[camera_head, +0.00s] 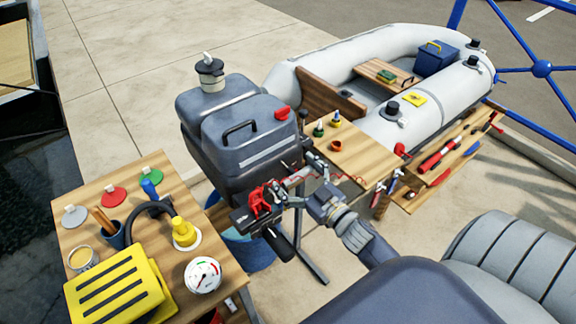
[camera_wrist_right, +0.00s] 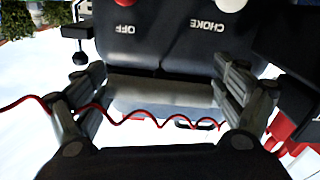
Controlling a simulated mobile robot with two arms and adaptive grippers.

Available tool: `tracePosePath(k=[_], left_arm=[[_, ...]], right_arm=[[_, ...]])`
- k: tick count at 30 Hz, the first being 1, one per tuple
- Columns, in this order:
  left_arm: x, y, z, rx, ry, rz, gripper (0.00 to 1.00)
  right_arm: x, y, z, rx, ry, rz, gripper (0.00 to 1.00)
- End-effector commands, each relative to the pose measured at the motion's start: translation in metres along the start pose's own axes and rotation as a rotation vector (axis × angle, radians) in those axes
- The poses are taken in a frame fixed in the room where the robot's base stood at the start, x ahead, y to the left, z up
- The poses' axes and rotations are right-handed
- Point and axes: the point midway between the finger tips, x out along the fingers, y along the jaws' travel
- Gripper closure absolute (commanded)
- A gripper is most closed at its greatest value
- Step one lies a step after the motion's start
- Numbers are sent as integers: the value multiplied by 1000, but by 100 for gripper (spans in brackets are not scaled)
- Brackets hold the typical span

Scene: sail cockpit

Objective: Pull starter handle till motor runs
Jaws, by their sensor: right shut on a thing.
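The motor (camera_head: 245,140) is a dark grey outboard with a black carry handle on its cowl. It stands upright on a stand between the workbench and the dinghy. My right gripper (camera_head: 297,180) is at the motor's front. Its fingers are closed around a pale grey bar, which looks like the starter handle (camera_head: 296,178). In the right wrist view the handle (camera_wrist_right: 160,92) lies crosswise between the fingers, in front of the motor's black panel (camera_wrist_right: 170,40) marked OFF and CHOKE, seen upside down. The starter rope cannot be made out. My left gripper is not in view.
A red coiled cord (camera_wrist_right: 130,118) crosses in front of my right gripper. A red and black part (camera_head: 262,202) sits just left of it. A workbench (camera_head: 75,212) with a yellow box (camera_head: 118,285) stands at left. A grey inflatable dinghy (camera_head: 300,82) lies behind right.

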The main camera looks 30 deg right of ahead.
Motion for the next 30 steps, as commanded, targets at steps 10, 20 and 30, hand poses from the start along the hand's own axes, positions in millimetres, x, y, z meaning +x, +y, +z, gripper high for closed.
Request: tracePosePath(k=[10, 20, 30], left_arm=[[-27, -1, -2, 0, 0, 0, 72], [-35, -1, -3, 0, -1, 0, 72], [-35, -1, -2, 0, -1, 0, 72]], right_arm=[[-83, 0, -1, 4, -8, 0, 53], [-119, 0, 0, 5, -3, -1, 53], [-120, -1, 0, 5, -2, -1, 53]])
